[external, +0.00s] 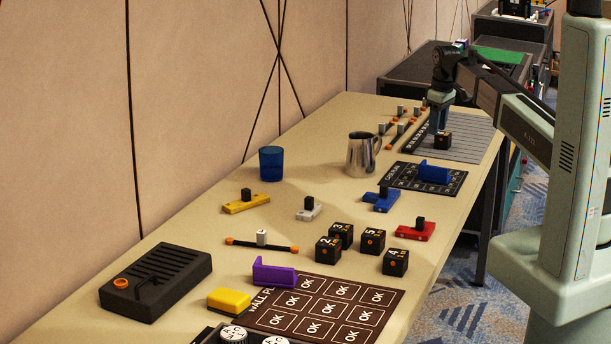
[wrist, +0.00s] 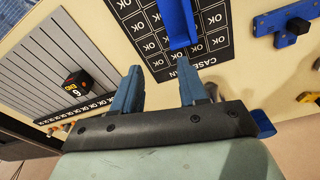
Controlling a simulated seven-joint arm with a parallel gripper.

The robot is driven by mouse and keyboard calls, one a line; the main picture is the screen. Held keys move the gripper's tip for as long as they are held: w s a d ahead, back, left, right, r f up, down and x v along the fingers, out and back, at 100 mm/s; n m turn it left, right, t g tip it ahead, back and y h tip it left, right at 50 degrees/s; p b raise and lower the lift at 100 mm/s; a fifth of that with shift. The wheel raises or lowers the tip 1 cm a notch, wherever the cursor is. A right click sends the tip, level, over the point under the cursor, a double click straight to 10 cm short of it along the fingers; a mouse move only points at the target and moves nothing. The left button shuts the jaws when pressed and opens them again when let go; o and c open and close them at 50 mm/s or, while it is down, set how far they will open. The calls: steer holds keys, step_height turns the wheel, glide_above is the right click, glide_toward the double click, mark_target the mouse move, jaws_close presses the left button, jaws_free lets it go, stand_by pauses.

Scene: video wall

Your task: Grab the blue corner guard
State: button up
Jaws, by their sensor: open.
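The blue corner guard (external: 434,174) stands on a black mat (external: 399,180) printed with OK cells. In the wrist view the blue guard (wrist: 178,24) lies at the top, beyond the fingertips and slightly right of the midpoint between them. My gripper (external: 438,126) is above the grey striped board, behind the guard in the external view. In the wrist view my gripper (wrist: 161,82) has its two blue-grey fingers apart, with nothing between them and clear of the guard.
A black numbered cube (external: 442,141) sits on the grey striped board (external: 470,138). A blue block with a black knob (external: 382,200) is near the guard. A metal pitcher (external: 362,153), blue cup (external: 271,163) and purple corner guard (external: 273,274) stand elsewhere on the table.

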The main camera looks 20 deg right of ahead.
mark_target(432, 166)
steer(key=s+a+r+n+g, duration=0.1)
steer(key=s+a+r+n, duration=0.1)
steer(key=s+a, duration=0.15)
steer(key=shift+f, duration=6.85)
steer(key=shift+c, duration=0.2)
jaws_close()
